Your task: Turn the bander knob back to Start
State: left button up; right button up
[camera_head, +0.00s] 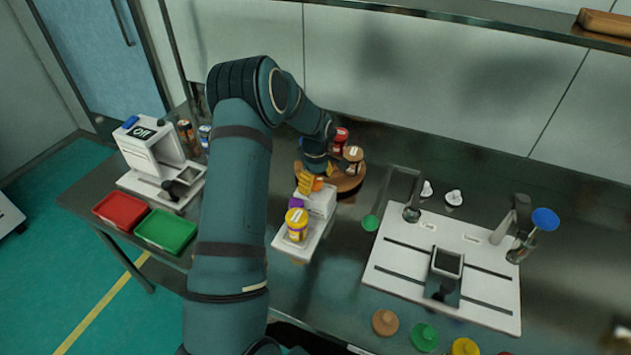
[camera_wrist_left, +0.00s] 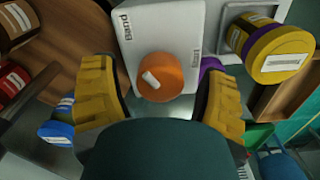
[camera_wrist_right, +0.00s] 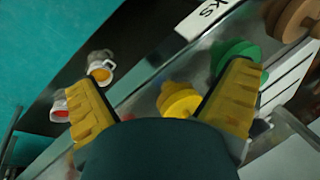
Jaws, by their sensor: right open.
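The bander is a white box (camera_head: 318,201) with an orange knob (camera_wrist_left: 160,77) on its face, near the middle of the table. The knob carries a small white mark left of its centre in the left wrist view, on the side of the "Band" label (camera_wrist_left: 125,24). A smaller label (camera_wrist_left: 196,42), too small to read surely, is on the other side. My left gripper (camera_wrist_left: 160,92) is open, its yellow fingers on either side of the knob with visible gaps. My right gripper (camera_wrist_right: 162,88) is open above the front table edge, with a yellow knobbed piece (camera_wrist_right: 180,100) beyond its fingers.
A yellow jar (camera_head: 297,226) stands on the bander's front platform. A round wooden rack (camera_head: 347,183) with jars is close behind my left gripper. Red (camera_head: 120,209) and green (camera_head: 165,231) trays lie left. A white sieve base (camera_head: 398,265) stands right.

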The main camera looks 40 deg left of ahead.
pick_arm(q)
jog(key=c, duration=1.1)
jog(key=shift+m, duration=0.3)
jog(key=m, duration=0.5)
jog(key=shift+m, duration=0.3)
jog(key=m, duration=1.1)
jog(key=shift+m, duration=0.4)
jog(key=m, duration=0.5)
jog(key=shift+m+p, duration=0.3)
jog(key=shift+m, duration=0.1)
